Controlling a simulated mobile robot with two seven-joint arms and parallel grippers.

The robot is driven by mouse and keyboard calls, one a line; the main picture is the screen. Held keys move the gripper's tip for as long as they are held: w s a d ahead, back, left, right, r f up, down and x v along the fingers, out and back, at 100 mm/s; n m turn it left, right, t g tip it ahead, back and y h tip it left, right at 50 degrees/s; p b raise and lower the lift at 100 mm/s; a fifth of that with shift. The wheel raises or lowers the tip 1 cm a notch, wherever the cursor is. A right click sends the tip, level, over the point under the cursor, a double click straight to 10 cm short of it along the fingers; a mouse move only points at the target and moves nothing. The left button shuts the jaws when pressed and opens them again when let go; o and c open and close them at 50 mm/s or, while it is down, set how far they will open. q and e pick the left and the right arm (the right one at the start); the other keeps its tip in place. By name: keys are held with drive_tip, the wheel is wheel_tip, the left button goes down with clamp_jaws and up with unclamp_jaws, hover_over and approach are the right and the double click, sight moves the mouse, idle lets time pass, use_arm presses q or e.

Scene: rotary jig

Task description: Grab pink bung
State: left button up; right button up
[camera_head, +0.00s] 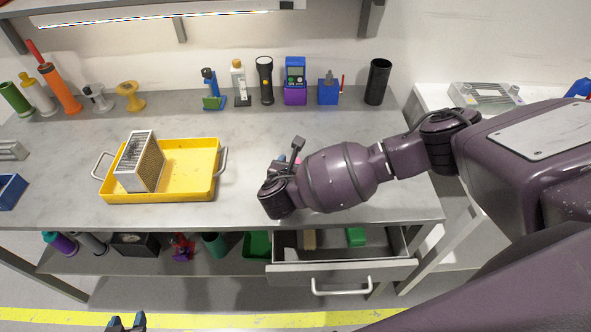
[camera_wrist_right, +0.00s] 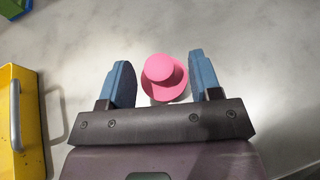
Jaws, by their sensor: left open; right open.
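The pink bung (camera_wrist_right: 163,72) stands on the grey worktop in the right wrist view, with a round knob on a wider round base. My right gripper (camera_wrist_right: 159,66) is open, with one blue finger on each side of the bung. Gaps show between the bung and both fingers, so it is not gripped. In the head view my right wrist and forearm hide most of this spot. My left gripper (camera_head: 126,323) is open and empty at the bottom edge of the head view, in front of the bench and away from the bung.
A yellow tray (camera_head: 207,190) holding a metal grater (camera_head: 140,162) is left of my right gripper. Bottles, a torch (camera_head: 265,80) and a black cup (camera_head: 378,82) line the back. An open drawer (camera_head: 343,271) juts out below. The worktop between tray and back row is clear.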

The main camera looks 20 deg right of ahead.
drive_tip(key=shift+w+d+f, duration=0.1)
drive_tip(key=shift+w, duration=0.05)
drive_tip(key=c, duration=1)
